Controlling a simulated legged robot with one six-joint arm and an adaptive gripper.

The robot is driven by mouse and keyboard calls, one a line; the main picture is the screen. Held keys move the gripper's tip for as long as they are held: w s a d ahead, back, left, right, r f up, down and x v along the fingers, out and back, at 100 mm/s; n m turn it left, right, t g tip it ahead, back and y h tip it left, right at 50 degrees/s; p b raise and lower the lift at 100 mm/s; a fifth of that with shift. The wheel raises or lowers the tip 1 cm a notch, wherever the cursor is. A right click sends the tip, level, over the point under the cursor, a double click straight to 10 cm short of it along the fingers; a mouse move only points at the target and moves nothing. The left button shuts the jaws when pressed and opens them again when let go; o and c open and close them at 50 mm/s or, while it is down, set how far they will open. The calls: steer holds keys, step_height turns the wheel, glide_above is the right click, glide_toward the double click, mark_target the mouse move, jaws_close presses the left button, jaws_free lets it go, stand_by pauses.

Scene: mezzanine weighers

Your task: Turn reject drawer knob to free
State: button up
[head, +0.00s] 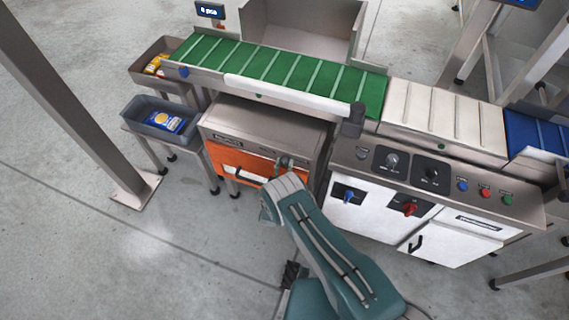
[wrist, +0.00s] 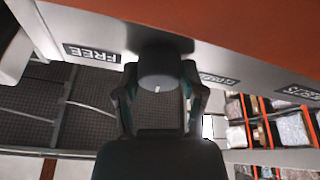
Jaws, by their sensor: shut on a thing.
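In the head view my gripper (head: 284,163) reaches the right end of this front and hides the knob. In the wrist view the dark round knob (wrist: 158,68) sits between the two fingers of my gripper (wrist: 160,82), which is shut on it. A short white mark shows on the knob face, toward my palm. A label reading FREE (wrist: 91,53) is left of the knob. Two more labels (wrist: 218,79) (wrist: 298,92) are on its right, not clearly legible.
The control panel (head: 455,187) with dials, coloured buttons and white doors stands close on the right. A green conveyor (head: 280,73) runs behind the drawer. A grey bin (head: 160,119) with a blue packet stands left, near a steel post (head: 75,95).

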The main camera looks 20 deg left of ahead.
steer(key=m+h, duration=0.1)
steer(key=m, duration=0.2)
steer(key=m+h, duration=0.2)
steer(key=m, duration=0.2)
steer(key=shift+a+f+m, duration=0.1)
steer(key=shift+m, duration=0.2)
steer(key=m+g+h, duration=0.1)
steer(key=m, duration=0.2)
steer(key=m+h, duration=0.2)
steer(key=m, duration=0.2)
steer(key=shift+g, duration=0.4)
steer(key=o, duration=1.1)
steer(key=shift+o, duration=0.2)
steer(key=shift+s, duration=0.15)
steer(key=v, duration=1.1)
steer(key=shift+s+f, duration=0.2)
steer(key=shift+s, duration=0.1)
steer(key=shift+a, duration=0.15)
